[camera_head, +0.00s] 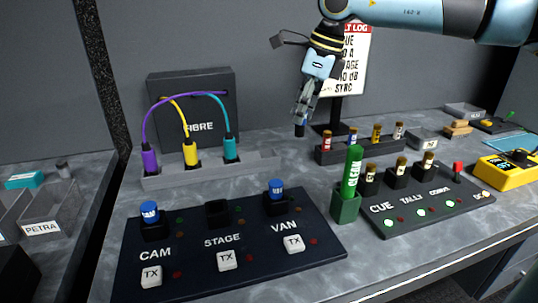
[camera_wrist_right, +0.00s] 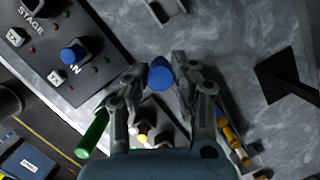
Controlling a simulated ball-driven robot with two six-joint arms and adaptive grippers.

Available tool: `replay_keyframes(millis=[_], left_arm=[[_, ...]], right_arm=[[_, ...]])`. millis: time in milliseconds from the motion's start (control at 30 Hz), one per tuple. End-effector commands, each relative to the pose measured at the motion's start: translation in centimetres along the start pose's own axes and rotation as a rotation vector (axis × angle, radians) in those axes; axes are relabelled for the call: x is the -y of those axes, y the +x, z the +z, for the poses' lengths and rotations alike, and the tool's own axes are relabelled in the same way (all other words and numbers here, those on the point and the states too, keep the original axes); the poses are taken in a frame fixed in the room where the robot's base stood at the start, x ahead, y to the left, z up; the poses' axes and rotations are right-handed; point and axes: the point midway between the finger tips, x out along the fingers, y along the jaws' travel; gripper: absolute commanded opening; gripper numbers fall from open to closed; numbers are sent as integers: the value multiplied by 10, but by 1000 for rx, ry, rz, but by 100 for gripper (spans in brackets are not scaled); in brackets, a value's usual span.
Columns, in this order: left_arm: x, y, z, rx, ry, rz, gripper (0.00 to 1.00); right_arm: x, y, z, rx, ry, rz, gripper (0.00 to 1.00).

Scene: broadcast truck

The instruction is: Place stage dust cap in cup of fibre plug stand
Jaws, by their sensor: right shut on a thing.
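My right gripper (camera_head: 300,118) hangs pointing down above the desk, right of the fibre plug stand (camera_head: 262,163). It is shut on a small blue dust cap (camera_wrist_right: 160,75), which looks dark in the head view (camera_head: 299,130). The cap is held clear of the desk. The stand is a long grey rail with purple, yellow and teal plugs standing in it; its right end looks free of plugs. Part of a grey holder (camera_wrist_right: 160,12) shows at the top of the wrist view. The STAGE socket (camera_head: 217,213) has no blue cap. My left gripper is out of view.
The CAM (camera_head: 149,212) and VAN (camera_head: 276,190) sockets wear blue caps. A green tube (camera_head: 351,172) stands upright in a holder at the panel's right. A rack of small plugs (camera_head: 360,151) and a log sign (camera_head: 352,60) stand behind. Bare desk lies below the gripper.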

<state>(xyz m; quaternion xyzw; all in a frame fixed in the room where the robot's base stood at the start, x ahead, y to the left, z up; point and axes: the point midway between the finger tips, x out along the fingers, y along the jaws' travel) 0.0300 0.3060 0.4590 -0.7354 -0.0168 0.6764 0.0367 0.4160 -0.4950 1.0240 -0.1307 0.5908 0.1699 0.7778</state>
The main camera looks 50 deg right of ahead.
Motion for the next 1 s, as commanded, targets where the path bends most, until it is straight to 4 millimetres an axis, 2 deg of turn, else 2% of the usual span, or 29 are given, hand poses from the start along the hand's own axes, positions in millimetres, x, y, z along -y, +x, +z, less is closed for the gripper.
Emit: replay_keyframes(millis=[33, 67, 133, 533, 667, 900, 1000], left_arm=[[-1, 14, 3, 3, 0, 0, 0], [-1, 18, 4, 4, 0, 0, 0], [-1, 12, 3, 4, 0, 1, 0], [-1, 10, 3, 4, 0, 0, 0], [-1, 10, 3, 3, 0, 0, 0], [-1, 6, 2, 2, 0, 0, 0], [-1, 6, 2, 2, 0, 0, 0]], right_arm=[[-2, 10, 7, 12, 1, 7, 7], [-2, 12, 10, 11, 0, 7, 7], [1, 15, 16, 12, 3, 6, 7], [10, 59, 60, 3, 1, 5, 7], [11, 66, 61, -3, -1, 4, 7], [10, 98, 52, -3, -1, 5, 7], [11, 103, 50, -2, -1, 2, 7]])
